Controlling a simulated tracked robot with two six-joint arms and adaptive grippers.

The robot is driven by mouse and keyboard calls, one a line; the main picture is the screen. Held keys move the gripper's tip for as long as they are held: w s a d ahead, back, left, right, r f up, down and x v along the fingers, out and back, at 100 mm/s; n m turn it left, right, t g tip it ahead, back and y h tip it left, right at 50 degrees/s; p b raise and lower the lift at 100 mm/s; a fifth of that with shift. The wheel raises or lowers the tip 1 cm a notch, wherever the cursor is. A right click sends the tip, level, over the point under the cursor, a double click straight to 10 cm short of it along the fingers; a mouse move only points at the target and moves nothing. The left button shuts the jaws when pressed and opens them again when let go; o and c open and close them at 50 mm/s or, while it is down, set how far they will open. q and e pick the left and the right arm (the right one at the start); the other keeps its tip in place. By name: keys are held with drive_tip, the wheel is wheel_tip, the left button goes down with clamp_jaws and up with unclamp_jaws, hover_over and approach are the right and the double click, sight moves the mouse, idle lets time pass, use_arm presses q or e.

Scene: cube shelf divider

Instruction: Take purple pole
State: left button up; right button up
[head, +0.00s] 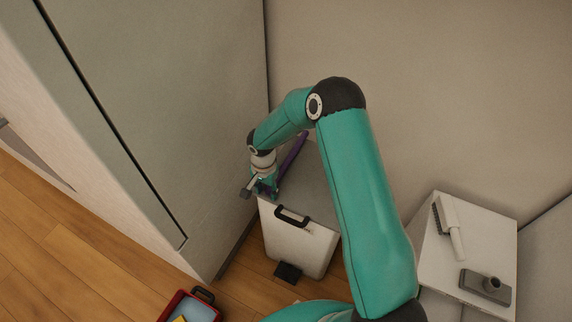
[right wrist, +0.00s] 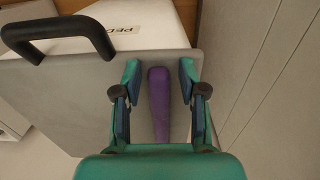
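The purple pole (head: 293,155) lies on the grey top of a white case, partly hidden by my right arm in the head view. In the right wrist view the pole (right wrist: 160,108) runs lengthwise between the two fingers, and its rounded end shows. My right gripper (right wrist: 160,78) is open, with one finger on each side of the pole and a gap on both sides. In the head view the right gripper (head: 262,187) is over the left edge of the case top. My left gripper is not in view.
The white case (head: 292,243) has a black handle and stands beside a tall grey cabinet (head: 175,100). A white box (head: 440,260) at the right carries a brush (head: 448,225) and a grey nozzle (head: 485,286). A red bin (head: 180,306) is on the wooden floor.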

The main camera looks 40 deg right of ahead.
clamp_jaws()
drive_tip(key=shift+r, duration=0.2)
drive_tip(key=shift+r, duration=0.6)
drive_tip(key=shift+s+r+p, duration=0.1)
drive_tip(key=shift+r+p, duration=1.2)
drive_tip(key=shift+r, duration=1.95)
